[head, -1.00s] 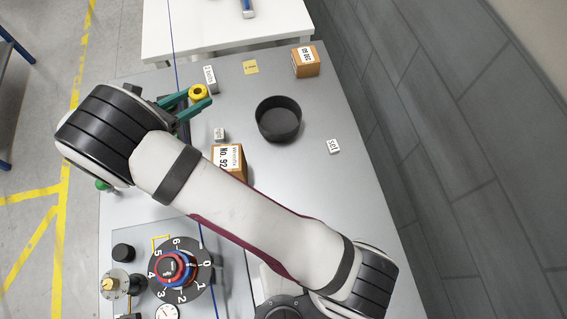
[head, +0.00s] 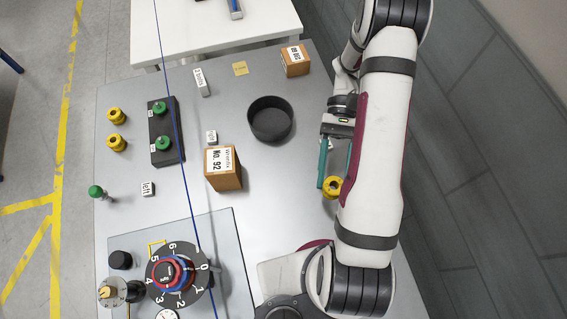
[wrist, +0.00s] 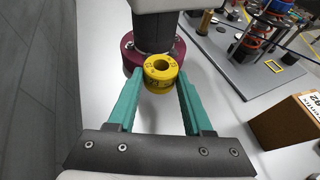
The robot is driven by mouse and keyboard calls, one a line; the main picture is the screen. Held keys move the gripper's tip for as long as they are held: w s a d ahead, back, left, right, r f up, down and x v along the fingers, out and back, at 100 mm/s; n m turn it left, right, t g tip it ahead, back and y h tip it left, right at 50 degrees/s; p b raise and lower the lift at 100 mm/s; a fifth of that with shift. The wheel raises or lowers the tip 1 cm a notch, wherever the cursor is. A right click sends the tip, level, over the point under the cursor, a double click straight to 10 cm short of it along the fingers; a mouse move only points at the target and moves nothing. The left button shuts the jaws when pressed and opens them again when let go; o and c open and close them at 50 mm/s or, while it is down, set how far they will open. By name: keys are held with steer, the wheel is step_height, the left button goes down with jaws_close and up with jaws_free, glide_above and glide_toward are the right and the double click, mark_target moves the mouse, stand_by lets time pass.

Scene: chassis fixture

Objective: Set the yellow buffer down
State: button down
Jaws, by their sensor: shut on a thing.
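The yellow buffer (head: 333,187), a short ring with a central hole, is held between the green fingers of my gripper (head: 334,183) at the right side of the grey table. In the wrist view the buffer (wrist: 161,70) sits between the fingertips of my gripper (wrist: 160,82), with its hole facing the camera. My gripper is shut on it. I cannot tell how far the buffer is above the table. Two more yellow buffers (head: 116,115) (head: 116,142) stand at the table's left.
A black round bowl (head: 271,119) and a No. 92 box (head: 223,168) stand left of my gripper. A black block with green pieces (head: 164,130) is farther left. A dial panel (head: 180,277) is at front left. Bare table lies between box and gripper.

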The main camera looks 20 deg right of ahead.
step_height(320, 180, up, 3)
steer(key=m+t+y, duration=0.7)
steer(key=m+t, duration=0.1)
steer(key=m, duration=0.2)
steer(key=m+t, duration=0.8)
steer(key=t, duration=0.2)
glide_above(292, 167)
steer(key=f, duration=0.9)
steer(key=shift+s+d, duration=0.2)
steer(key=shift+s, duration=0.05)
steer(key=shift+w+a+f, duration=0.15)
steer(key=shift+f, duration=0.95)
steer(key=shift+w+a+f, duration=0.1)
steer(key=shift+a+f, duration=0.05)
steer(key=shift+f, duration=0.95)
steer(key=shift+c, duration=1.5)
jaws_free()
steer(key=shift+f, duration=0.1)
